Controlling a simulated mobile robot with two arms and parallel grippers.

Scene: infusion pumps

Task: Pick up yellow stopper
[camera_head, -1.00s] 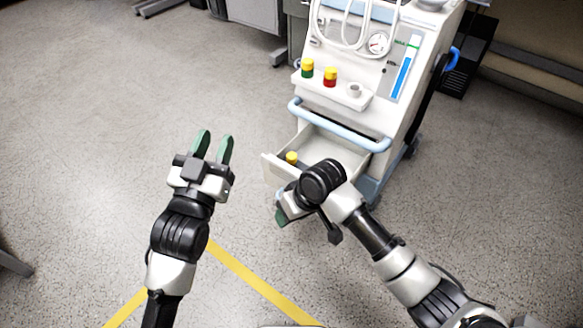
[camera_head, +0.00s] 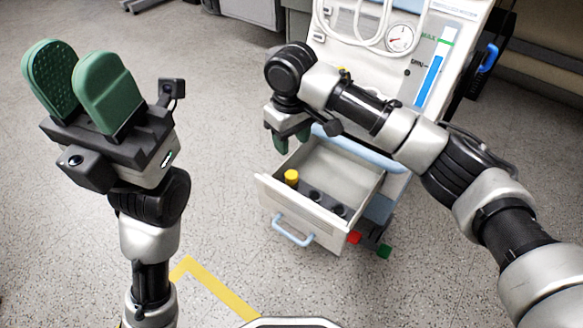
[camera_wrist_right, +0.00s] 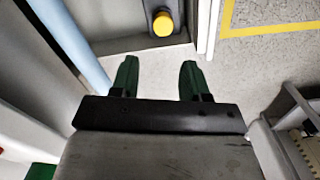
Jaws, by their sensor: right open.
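The yellow stopper (camera_head: 291,176) stands at the left corner of the open drawer (camera_head: 352,168), on a dark piece in the slotted front strip. My right gripper (camera_head: 288,143) is open and empty, above the drawer's back left side and apart from the stopper. In the right wrist view the stopper (camera_wrist_right: 162,24) shows beyond the open fingers (camera_wrist_right: 157,65), roughly in line with the gap between them. My left gripper (camera_head: 75,75) is open and empty, raised at the left, far from the drawer.
The white cart (camera_head: 375,65) stands behind the drawer, with a light-blue rail (camera_head: 358,150) above it. The drawer's blue handle (camera_head: 293,230) sticks out in front. Small red (camera_head: 354,238) and green (camera_head: 384,251) parts show low beside the drawer. The floor at left is clear.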

